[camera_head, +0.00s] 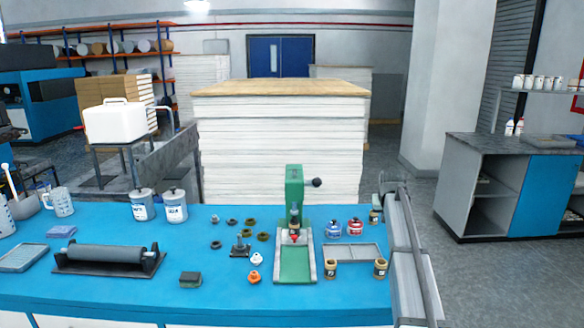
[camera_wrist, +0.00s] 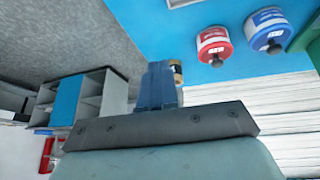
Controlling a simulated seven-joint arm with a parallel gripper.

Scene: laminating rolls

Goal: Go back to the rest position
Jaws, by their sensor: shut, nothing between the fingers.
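My gripper (camera_wrist: 158,85) shows in the wrist view, where the scene appears upside down. Its two dark blue fingers are together, with nothing held between them. A small tan-banded jar (camera_wrist: 178,72) shows partly behind the fingertips, which hide some of it; I cannot tell how far apart they are. In the head view, a grey arm-like shape stands at the right edge of the blue table (camera_head: 205,290), but no fingertips can be made out there.
A red-labelled jar (camera_head: 355,227) and a blue-labelled jar (camera_head: 333,229) stand near a green press (camera_head: 294,262). Small brown jars (camera_head: 380,268) stand near a grey tray (camera_head: 352,252). A roller (camera_head: 105,254) lies at left. Open floor and a cabinet (camera_head: 505,190) are beyond the table's right edge.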

